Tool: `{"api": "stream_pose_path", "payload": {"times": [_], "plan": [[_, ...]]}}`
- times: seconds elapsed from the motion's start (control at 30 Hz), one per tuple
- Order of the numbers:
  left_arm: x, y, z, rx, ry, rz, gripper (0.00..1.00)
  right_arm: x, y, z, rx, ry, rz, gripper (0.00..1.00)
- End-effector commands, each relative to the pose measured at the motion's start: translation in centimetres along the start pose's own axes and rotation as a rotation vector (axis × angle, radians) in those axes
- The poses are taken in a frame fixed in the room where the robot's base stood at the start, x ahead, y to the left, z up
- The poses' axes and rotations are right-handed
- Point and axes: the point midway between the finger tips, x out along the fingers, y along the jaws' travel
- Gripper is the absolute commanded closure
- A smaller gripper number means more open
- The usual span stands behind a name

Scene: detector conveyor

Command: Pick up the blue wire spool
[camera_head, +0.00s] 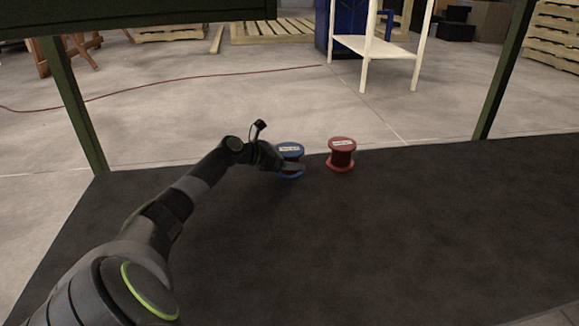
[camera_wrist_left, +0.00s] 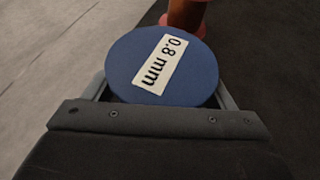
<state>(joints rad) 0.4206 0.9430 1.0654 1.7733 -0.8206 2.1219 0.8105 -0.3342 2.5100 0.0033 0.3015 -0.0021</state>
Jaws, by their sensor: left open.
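The blue wire spool (camera_head: 290,150) stands upright near the far edge of the dark conveyor surface. In the left wrist view its round blue top (camera_wrist_left: 128,58) carries a white label reading "0.8 mm". My left gripper (camera_head: 292,167) is at the spool, with its fingers on either side of it. In the left wrist view the two fingers of my left gripper (camera_wrist_left: 162,92) show at the left and right of the spool, open. Whether they touch its sides is hidden under the top. My right gripper is in neither view.
A red spool (camera_head: 341,154) stands upright just right of the blue one, and it shows at the top of the left wrist view (camera_wrist_left: 186,16). The dark conveyor surface (camera_head: 400,240) is clear in front and to the right. Green posts (camera_head: 75,105) rise at its far corners.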

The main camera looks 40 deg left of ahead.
Motion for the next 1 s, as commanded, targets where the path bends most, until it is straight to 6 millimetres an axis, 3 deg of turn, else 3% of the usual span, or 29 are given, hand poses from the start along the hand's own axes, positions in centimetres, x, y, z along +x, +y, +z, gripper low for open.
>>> {"api": "stream_pose_path", "payload": {"times": [0.23,0.73,1.0], "plan": [[0.10,0.00,0.03,0.000,0.001,0.000,0.23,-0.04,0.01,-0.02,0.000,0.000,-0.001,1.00],[0.08,0.01,0.01,0.000,0.001,0.000,0.87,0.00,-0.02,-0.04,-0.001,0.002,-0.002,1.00],[0.04,0.02,0.25,0.001,-0.002,0.001,0.89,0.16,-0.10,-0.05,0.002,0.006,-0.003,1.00]]}}
